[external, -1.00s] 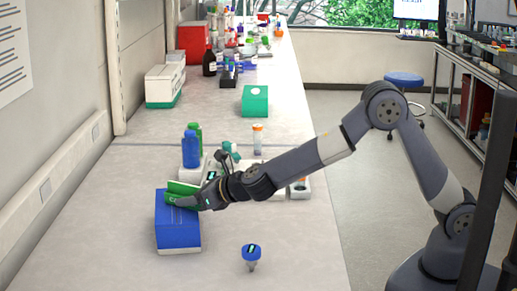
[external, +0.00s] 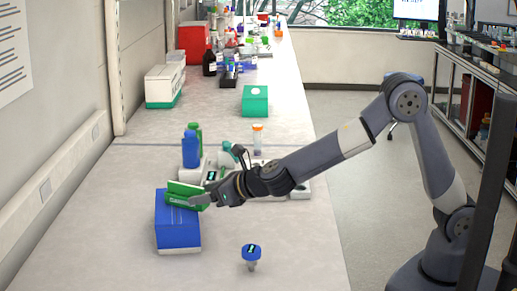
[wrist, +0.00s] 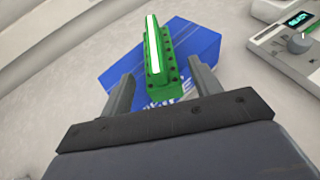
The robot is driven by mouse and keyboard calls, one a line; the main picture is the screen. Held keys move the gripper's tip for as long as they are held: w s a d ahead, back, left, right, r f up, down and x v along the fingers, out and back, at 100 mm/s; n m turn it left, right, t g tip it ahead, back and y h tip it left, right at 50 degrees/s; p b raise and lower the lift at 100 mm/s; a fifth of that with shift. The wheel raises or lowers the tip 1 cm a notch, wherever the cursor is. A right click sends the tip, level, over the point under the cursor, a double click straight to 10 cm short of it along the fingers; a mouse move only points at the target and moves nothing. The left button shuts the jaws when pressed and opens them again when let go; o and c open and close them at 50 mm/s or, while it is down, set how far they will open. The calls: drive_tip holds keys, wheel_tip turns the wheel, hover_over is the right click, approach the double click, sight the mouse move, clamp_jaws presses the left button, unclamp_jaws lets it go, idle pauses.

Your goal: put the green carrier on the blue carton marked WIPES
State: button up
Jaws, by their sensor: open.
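The green carrier (external: 185,192) rests on top of the blue carton (external: 177,229), toward its back edge in the external view. In the wrist view the green carrier (wrist: 162,62) lies across the blue carton (wrist: 196,48), with part of the white lettering showing below it. My gripper (external: 203,199) is just right of the carrier. In the wrist view its two fingers (wrist: 160,85) stand wide apart on either side of the carrier's near end, with gaps between. The gripper is open and holds nothing.
A blue bottle (external: 190,150) and a green bottle stand behind the carton. A grey device with a lit display (wrist: 298,20) is to the right. A blue-capped vial (external: 251,256) stands at the front. The bench left of the carton is clear.

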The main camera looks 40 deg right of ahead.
drive_tip(key=v, duration=0.7)
